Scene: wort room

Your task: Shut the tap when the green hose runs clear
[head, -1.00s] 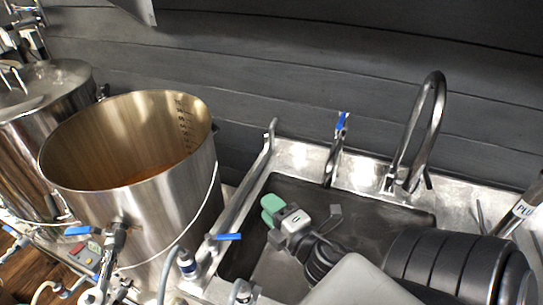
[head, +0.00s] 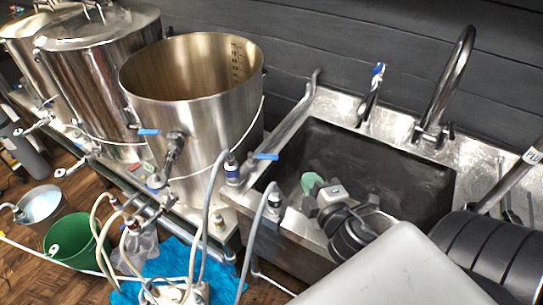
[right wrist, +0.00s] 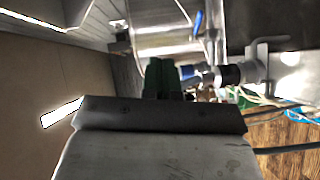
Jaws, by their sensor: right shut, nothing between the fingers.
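A tap with a blue lever (head: 265,156) sits at the left rim of the sink, with a hose fitting (head: 232,168) beside it. A blue lever (right wrist: 197,22) and a blue-ringed fitting (right wrist: 190,72) also show in the right wrist view. Pale hoses (head: 207,215) hang in front of the kettle; I cannot tell which is the green hose, nor whether its flow is clear. My right gripper (head: 312,182) has green fingertips, is shut and empty, and is over the left front of the sink, right of the tap. Its fingers (right wrist: 165,78) show close to the fitting. My left gripper is not in view.
An open steel kettle (head: 190,110) stands left of the sink (head: 400,180), with another blue valve lever (head: 148,132). A curved faucet (head: 450,80) rises behind the sink. A green bucket (head: 72,240), a metal bucket (head: 42,205) and tangled hoses are on the floor.

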